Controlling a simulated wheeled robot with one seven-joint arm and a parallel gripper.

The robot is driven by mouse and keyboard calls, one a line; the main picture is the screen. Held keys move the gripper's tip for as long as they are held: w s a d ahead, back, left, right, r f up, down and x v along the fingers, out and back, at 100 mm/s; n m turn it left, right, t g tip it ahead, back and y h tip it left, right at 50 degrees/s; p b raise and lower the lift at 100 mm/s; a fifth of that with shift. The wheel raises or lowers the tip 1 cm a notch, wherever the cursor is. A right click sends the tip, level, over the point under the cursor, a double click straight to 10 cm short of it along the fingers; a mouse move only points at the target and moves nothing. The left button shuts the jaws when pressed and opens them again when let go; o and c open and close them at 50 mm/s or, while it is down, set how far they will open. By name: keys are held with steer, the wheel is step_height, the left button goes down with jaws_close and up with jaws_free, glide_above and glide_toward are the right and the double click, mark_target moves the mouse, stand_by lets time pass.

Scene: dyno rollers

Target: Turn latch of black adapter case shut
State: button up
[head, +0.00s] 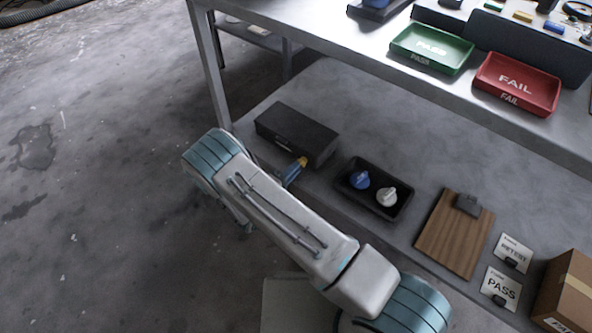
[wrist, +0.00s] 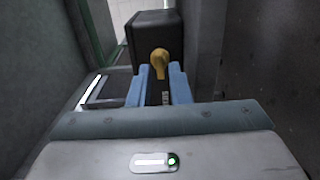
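The black adapter case (head: 290,128) lies closed on the lower shelf. It also shows at the top of the wrist view (wrist: 143,36). A yellow latch (wrist: 160,60) is on the case's near side, with its knob end upward in the wrist view. In the head view only a small yellow part of the latch (head: 302,161) shows. My gripper (wrist: 159,70) has its two blue fingers apart, one on each side of the latch. I cannot see clear contact between the fingers and the latch. In the head view my gripper (head: 295,170) is partly hidden by my arm.
A black tray (head: 345,193) with a blue and a white knobbed piece sits right of the case. A clipboard (head: 452,235), small signs and a cardboard box (head: 568,295) lie farther right. The upper tabletop (head: 330,40) overhangs behind, carrying green and red trays.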

steer(key=shift+x, duration=0.85)
jaws_close()
